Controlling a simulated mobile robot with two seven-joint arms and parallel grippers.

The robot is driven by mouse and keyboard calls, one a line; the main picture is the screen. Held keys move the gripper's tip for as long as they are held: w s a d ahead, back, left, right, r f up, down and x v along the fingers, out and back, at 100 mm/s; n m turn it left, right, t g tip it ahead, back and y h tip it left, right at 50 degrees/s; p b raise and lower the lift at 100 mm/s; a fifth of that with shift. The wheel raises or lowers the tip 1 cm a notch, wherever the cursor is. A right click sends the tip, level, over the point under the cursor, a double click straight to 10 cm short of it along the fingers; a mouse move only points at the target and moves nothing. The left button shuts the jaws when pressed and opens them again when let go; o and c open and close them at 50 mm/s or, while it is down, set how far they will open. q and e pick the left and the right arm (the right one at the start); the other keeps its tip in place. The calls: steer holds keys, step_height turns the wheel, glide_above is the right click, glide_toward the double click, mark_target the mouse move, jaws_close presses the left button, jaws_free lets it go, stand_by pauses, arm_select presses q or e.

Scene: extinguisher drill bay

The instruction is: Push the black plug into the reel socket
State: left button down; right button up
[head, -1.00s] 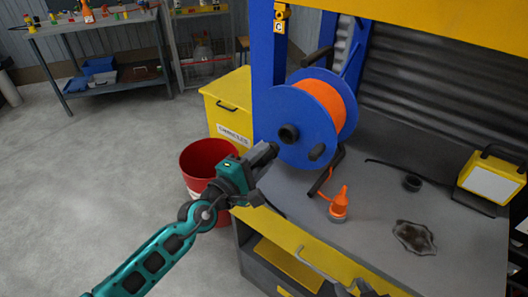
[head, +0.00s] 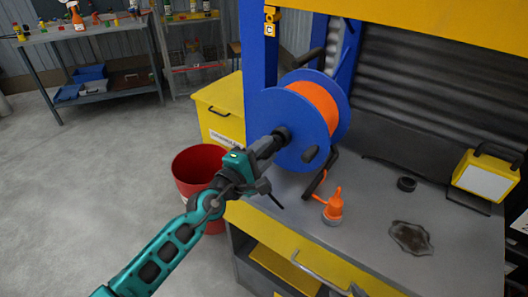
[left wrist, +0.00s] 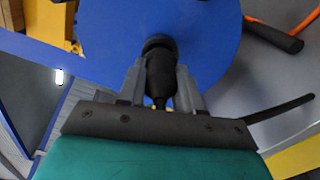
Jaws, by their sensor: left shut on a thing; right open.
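The black plug (left wrist: 160,78) is held between the fingers of my left gripper (head: 262,150), which is shut on it. The plug's front end meets the dark round reel socket (head: 282,135) on the blue face of the reel (head: 265,115). In the left wrist view the socket ring (left wrist: 158,43) sits right at the plug's tip, in line with it. How deep the plug sits is hidden.
A red bucket (head: 195,170) and a yellow bin (head: 222,105) stand left of the bench.

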arm_select(q)
steer(key=shift+b+x, duration=0.3)
steer(key=shift+x, duration=0.75)
stand_by(0.9)
steer(key=c, duration=0.7)
jaws_free()
steer(key=shift+p+v, duration=1)
steer(key=shift+v, duration=1.25)
steer(key=shift+p+v, duration=0.45)
steer(key=shift+v, duration=1.8)
